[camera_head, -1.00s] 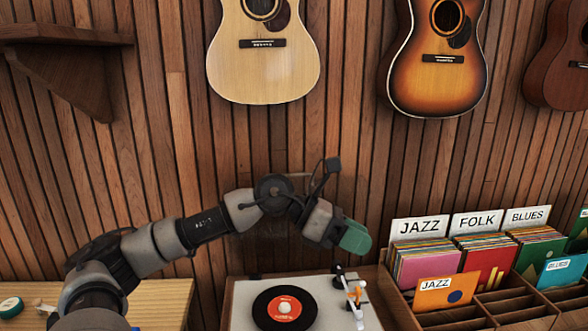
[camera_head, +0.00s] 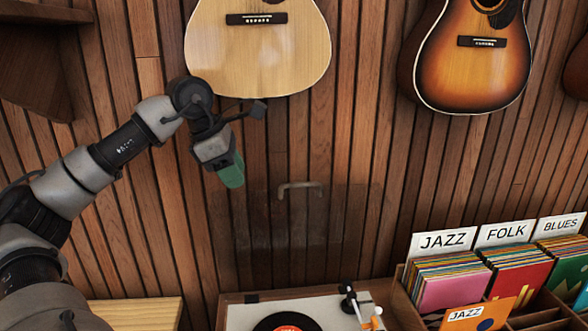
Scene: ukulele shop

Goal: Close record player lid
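The record player (camera_head: 335,307) sits at the bottom centre, cut off by the frame edge, with a black and red record (camera_head: 285,323) on it. Its see-through lid (camera_head: 290,240) stands open and upright behind the deck, against the wood wall. A pale handle (camera_head: 300,188) shows on the lid's top edge. My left gripper (camera_head: 232,173), with green fingertips, points down to the left of the handle and a little above it, apart from it in the picture. The fingers overlap from this side, so their gap is hidden. My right gripper is out of view.
A tonearm (camera_head: 362,308) stands on the deck's right side. A record crate (camera_head: 545,315) with JAZZ, FOLK and BLUES dividers is to the right. Guitars (camera_head: 258,45) hang on the wall above. A wooden table (camera_head: 138,312) is at lower left.

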